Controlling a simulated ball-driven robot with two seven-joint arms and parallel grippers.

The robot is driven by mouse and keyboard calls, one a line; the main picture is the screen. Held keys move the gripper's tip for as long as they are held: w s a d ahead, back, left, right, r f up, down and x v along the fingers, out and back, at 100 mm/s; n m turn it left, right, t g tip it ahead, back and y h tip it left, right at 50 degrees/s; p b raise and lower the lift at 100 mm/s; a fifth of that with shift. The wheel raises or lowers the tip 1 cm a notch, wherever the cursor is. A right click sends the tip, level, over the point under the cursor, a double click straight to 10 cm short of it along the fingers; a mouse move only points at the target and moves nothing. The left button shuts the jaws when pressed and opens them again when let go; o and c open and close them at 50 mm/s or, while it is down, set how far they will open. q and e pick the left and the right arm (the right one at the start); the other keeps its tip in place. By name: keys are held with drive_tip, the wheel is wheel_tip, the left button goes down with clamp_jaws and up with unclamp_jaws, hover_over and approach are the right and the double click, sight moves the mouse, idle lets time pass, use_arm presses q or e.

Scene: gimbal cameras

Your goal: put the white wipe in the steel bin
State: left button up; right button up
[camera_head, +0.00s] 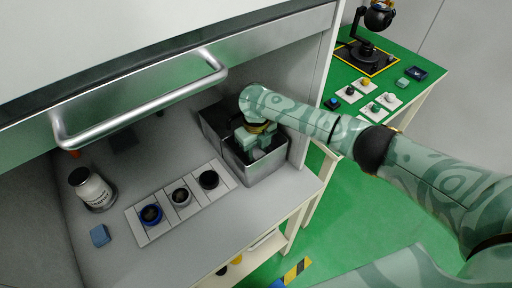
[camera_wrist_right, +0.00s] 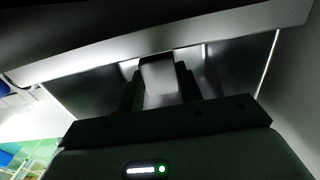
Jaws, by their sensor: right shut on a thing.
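The steel bin (camera_head: 262,172) stands inside the hood at its right side, open at the top. My right gripper (camera_head: 258,150) points down into the bin's mouth; its arm comes in from the right. In the right wrist view my right gripper (camera_wrist_right: 160,85) is shut on the white wipe (camera_wrist_right: 160,76), which shows as a pale square between the two dark fingers. The bin's inner walls (camera_wrist_right: 228,66) show around the fingers. In the head view the wipe is too small and covered to tell apart clearly. My left gripper is in neither view.
A white strip (camera_head: 182,203) with several round dark-topped items lies left of the bin. A labelled bottle (camera_head: 91,188) and a blue block (camera_head: 100,236) are farther left. The raised sash with its handle (camera_head: 140,100) hangs above. A green table (camera_head: 405,65) stands at right.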

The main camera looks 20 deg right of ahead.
drive_tip(key=o, duration=1)
drive_tip(key=shift+c, duration=0.2)
drive_tip(key=shift+r, duration=0.1)
wheel_tip(320, 180, up, 12)
drive_tip(key=p, duration=0.4)
drive_tip(key=shift+p, duration=0.3)
drive_tip(key=shift+f, duration=0.2)
